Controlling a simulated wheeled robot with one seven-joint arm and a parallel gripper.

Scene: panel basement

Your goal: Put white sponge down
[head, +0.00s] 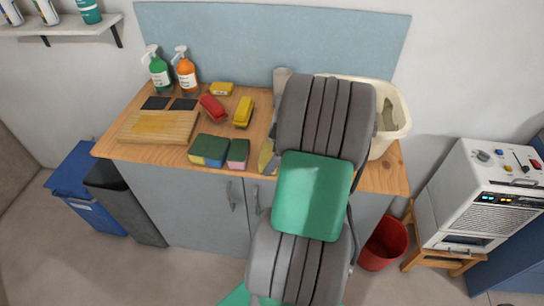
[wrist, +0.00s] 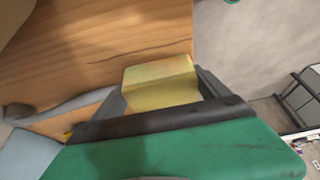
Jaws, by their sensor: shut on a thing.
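My gripper (wrist: 161,84) is shut on a pale yellow, block-shaped sponge (wrist: 160,72) in the wrist view; it looks yellowish rather than white. The wooden worktop (wrist: 100,40) lies behind and to the left of it, with the worktop's edge close to the sponge's right. I cannot tell whether the sponge touches the wood. In the head view my arm hides most of the gripper. A small yellow and grey patch shows just left of my arm, over the worktop's front; I cannot tell which part it is. The worktop (head: 120,152) spans the cabinet.
Green-and-yellow (head: 208,150) and green-and-pink (head: 238,153) sponges lie at the worktop's front. A cream bin (head: 393,110) is at right. Some wood is bare between the board and the brushes.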

